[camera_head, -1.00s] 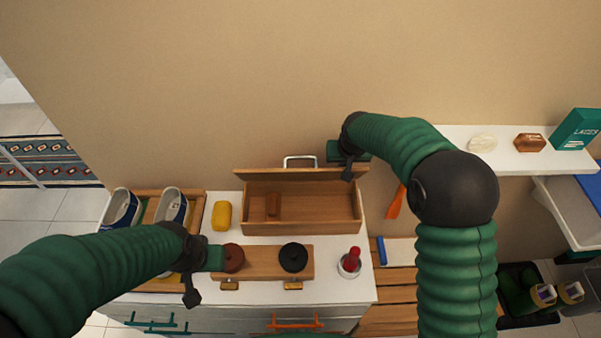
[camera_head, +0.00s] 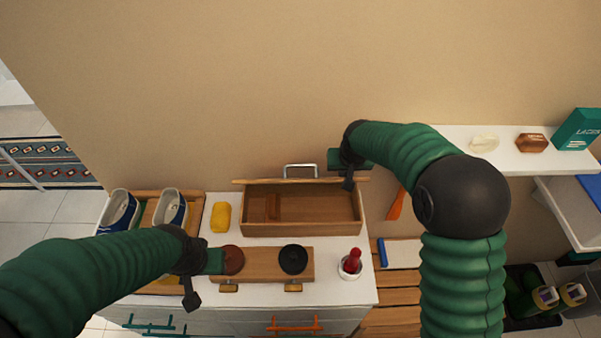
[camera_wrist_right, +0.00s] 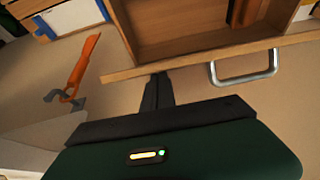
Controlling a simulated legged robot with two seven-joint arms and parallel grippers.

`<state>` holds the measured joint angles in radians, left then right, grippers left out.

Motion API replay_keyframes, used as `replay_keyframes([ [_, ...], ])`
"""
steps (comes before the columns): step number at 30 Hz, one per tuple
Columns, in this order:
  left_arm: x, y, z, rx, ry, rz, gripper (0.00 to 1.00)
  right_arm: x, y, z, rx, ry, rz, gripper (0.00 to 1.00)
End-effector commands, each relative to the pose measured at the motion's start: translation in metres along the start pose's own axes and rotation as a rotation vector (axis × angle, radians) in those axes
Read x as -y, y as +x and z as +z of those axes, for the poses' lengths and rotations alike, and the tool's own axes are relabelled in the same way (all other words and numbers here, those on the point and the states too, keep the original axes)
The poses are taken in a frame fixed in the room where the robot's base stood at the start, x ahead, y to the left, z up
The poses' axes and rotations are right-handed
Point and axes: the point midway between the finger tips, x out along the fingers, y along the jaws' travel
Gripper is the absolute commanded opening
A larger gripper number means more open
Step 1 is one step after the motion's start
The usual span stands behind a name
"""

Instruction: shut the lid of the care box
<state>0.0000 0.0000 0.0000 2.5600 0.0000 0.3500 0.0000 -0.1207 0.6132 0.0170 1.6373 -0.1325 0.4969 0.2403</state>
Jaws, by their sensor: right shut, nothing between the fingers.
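The care box (camera_head: 300,228) is an open wooden box on the white cabinet top, against the wall. Its lid (camera_head: 270,181) stands up at the back edge, seen nearly edge-on, with a metal handle (camera_head: 300,168) behind it. A small wooden block (camera_head: 272,207) lies inside. My right gripper (camera_head: 348,183) is shut and empty at the lid's right end. In the right wrist view its fingers (camera_wrist_right: 158,90) reach the lid's edge (camera_wrist_right: 200,55), beside the handle (camera_wrist_right: 245,68); contact is hard to tell. My left gripper (camera_head: 191,298) hangs at the front left, its jaw state unclear.
In front of the box is a wooden stand (camera_head: 263,262) with brown and black round tins. A yellow sponge-like item (camera_head: 221,217) and a tray of shoes (camera_head: 187,202) are left. A white cup with a red item (camera_head: 350,266) is right. An orange shoehorn (camera_head: 396,204) hangs near my right arm.

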Motion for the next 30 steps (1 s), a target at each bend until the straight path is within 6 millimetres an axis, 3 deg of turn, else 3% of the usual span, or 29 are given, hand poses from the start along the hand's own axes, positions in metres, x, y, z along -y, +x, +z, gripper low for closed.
replay_keyframes([
  [15,0.000,0.012,0.003,0.000,0.000,0.000,0.36,0.000,0.004,0.021,0.001,0.000,0.000,0.00],
  [30,0.000,0.017,0.004,0.000,0.000,0.000,0.36,0.000,0.006,0.027,0.001,0.000,0.000,0.00],
])
